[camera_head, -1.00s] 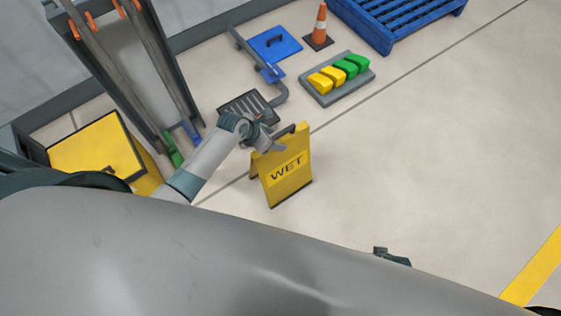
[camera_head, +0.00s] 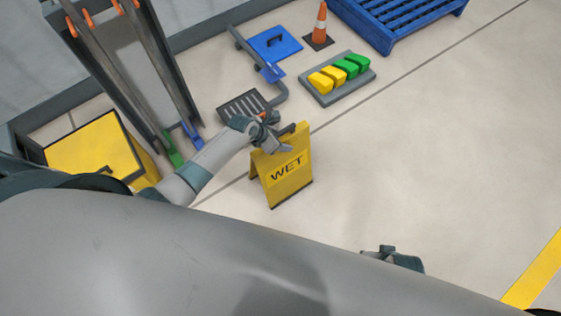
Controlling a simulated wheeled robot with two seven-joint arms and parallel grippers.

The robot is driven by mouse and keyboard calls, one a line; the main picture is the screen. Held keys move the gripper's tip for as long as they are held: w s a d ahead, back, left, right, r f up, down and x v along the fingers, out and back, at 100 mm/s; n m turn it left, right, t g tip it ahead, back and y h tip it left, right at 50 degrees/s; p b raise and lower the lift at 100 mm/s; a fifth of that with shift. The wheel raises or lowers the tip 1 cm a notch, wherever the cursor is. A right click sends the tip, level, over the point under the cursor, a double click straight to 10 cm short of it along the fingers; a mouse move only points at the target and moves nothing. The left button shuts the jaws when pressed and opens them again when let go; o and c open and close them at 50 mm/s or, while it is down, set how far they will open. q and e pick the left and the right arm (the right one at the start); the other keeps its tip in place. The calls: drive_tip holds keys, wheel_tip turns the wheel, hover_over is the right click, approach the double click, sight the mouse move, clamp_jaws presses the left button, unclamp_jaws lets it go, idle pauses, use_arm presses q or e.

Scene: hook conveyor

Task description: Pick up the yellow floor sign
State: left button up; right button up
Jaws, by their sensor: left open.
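The yellow floor sign (camera_head: 287,172) stands upright on the floor near the middle of the camera_head view, with "WET" in dark letters on its front panel. My left gripper (camera_head: 284,143) is at the sign's top edge, in front of its upper left part. Its jaws are open, and I cannot tell whether they touch the sign. The gripper hides part of the sign's top. Part of my right arm (camera_head: 395,258) shows at the lower right; its fingers cannot be made out.
A grey tray (camera_head: 345,90) holds yellow and green blocks. An orange cone (camera_head: 319,25) and a blue pallet (camera_head: 395,22) stand at the back. A yellow cabinet (camera_head: 85,158) is at left. The floor right of the sign is clear.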

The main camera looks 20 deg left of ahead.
use_arm(q)
clamp_jaws()
drive_tip(key=shift+r, duration=0.1)
idle(1.2)
